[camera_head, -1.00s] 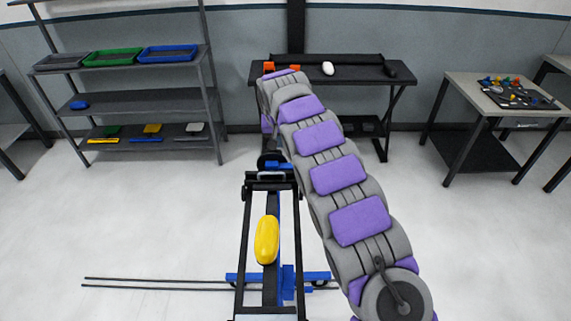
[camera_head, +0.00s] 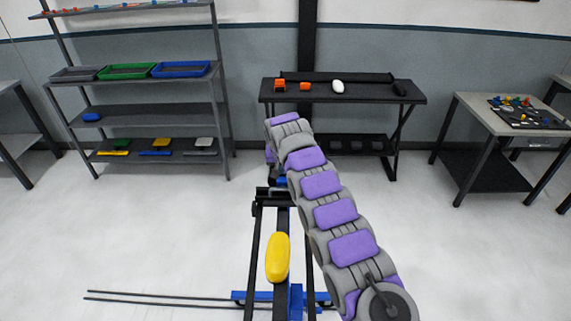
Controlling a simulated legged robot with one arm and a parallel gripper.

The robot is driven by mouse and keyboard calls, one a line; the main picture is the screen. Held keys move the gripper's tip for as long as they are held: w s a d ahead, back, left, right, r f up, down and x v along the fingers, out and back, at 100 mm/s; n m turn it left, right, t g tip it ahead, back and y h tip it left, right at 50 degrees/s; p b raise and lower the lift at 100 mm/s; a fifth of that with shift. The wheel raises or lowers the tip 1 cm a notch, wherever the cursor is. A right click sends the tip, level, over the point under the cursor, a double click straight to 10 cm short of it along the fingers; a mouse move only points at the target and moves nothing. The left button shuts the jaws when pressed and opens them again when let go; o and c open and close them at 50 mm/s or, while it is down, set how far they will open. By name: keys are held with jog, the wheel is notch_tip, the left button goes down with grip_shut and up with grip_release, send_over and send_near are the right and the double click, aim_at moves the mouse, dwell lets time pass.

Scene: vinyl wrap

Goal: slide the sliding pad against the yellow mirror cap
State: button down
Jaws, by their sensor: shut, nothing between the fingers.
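The yellow mirror cap (camera_head: 277,258) is an elongated, rounded shell. It sits lengthwise on a narrow black and blue stand (camera_head: 253,232) in the lower middle. My grey and purple arm reaches from the bottom right up to the left, to the right of the cap and over the stand's far end. My gripper's fingers are hidden behind the arm's far end. A small blue piece (camera_head: 282,182) shows beside the arm there; I cannot tell whether it is the sliding pad or part of the stand. Nothing visible touches the cap.
A black table (camera_head: 360,98) at the back holds orange blocks (camera_head: 280,84), a white oval (camera_head: 337,86) and a dark one. A shelf (camera_head: 150,112) with trays stands at left, a grey table (camera_head: 490,118) at right. Thin dark rods (camera_head: 150,296) lie at lower left.

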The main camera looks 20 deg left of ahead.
aim_at(283, 182)
jog(key=shift+x, duration=1.7)
jog(key=shift+s+d+r+b, duration=0.2)
jog(key=shift+s+b, duration=0.1)
jog(key=shift+b, duration=0.1)
jog(key=shift+s+d+f+b, duration=0.25)
jog(key=shift+s+b, duration=0.1)
jog(key=shift+s, duration=0.3)
jog(key=shift+s+d+f+b, duration=0.1)
jog(key=shift+s+b, duration=0.1)
jog(key=shift+s, duration=0.25)
jog(key=shift+s+d+b, duration=0.15)
jog(key=shift+s, duration=0.3)
jog(key=shift+s+d+f, duration=0.1)
jog(key=shift+s+f, duration=0.05)
jog(key=shift+s, duration=0.3)
jog(key=s+d, duration=0.1)
jog(key=s, duration=0.4)
jog(key=s+d+p, duration=0.1)
jog(key=s, duration=0.4)
jog(key=s+d+p, duration=0.1)
jog(key=s+d, duration=0.1)
jog(key=s, duration=0.4)
jog(key=shift+s+d, duration=0.15)
jog(key=shift+s, duration=0.4)
jog(key=shift+s+d, duration=0.15)
jog(key=shift+s, duration=0.4)
